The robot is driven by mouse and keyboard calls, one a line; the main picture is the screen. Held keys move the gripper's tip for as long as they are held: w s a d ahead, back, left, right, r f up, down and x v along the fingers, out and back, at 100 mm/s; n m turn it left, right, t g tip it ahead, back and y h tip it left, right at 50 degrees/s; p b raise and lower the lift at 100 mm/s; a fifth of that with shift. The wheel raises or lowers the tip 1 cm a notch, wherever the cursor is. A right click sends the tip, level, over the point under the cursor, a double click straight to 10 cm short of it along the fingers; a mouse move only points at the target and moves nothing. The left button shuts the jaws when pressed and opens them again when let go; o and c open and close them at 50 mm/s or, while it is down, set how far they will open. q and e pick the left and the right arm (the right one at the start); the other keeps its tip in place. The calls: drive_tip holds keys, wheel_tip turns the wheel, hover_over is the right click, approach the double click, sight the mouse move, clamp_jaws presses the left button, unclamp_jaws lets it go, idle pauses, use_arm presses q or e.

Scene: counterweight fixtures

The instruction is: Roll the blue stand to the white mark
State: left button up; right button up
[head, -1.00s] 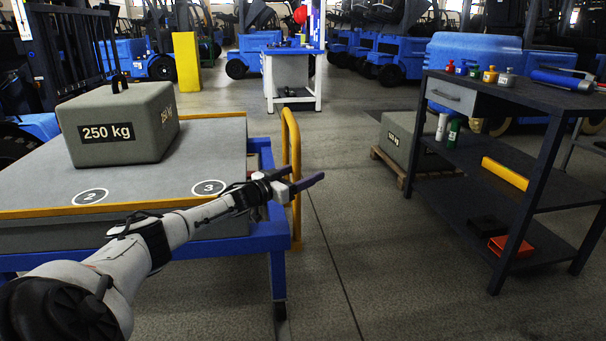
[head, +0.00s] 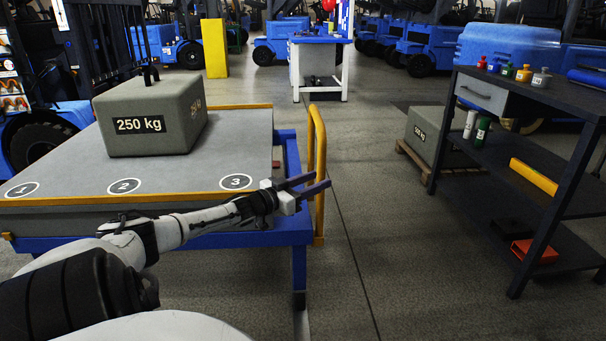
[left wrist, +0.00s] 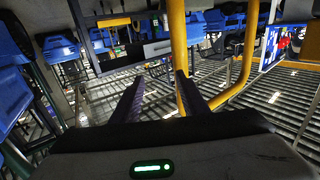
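The blue stand (head: 255,240) is a low blue frame on the left with a grey deck and yellow edging. Its yellow upright handle (head: 321,135) stands at its right end; it also shows in the left wrist view (left wrist: 178,35). My left gripper (head: 322,180) is open, with its fingers overlapping the lower handle in the head view. In the left wrist view its two fingers (left wrist: 160,85) are apart, the handle close by the right finger. I cannot tell whether they touch. A pale strip (head: 302,325) lies on the floor below the stand's near leg; I cannot tell if it is the white mark. My right gripper is out of view.
A grey 250 kg block (head: 153,115) sits on a grey deck with numbered circles. A dark shelf table (head: 540,110) stands at right, and another block (head: 425,135) rests on a pallet. The floor between stand and table is clear.

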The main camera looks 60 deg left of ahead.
use_arm(q)
drive_tip(key=shift+s+a+r+p, duration=0.15)
drive_tip(key=shift+s+p, duration=0.3)
drive_tip(key=shift+s, duration=0.45)
drive_tip(key=shift+s+a+r+p, duration=0.15)
drive_tip(key=shift+s+p, duration=0.25)
drive_tip(key=shift+s, duration=0.5)
drive_tip(key=shift+f, duration=0.1)
